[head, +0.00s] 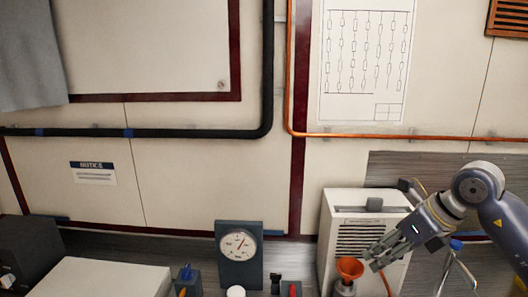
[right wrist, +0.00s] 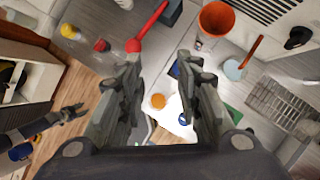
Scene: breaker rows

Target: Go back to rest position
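My right gripper (head: 372,258) comes in from the right in the head view, in front of a white vented box (head: 337,228) and close to an orange funnel (head: 349,268). In the right wrist view its two fingers (right wrist: 160,68) stand wide apart with nothing held between them. My left gripper is outside the head view. In the right wrist view a dark gripper, my left one (right wrist: 76,112), shows small at the left edge with its fingers spread and nothing visible in them.
A dial gauge (head: 239,250) stands at the back of the bench, left of the funnel. A pale box (head: 105,280) and a dark box (head: 28,250) sit at the left. In the right wrist view, a red-handled tool (right wrist: 147,28) lies near my fingertips.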

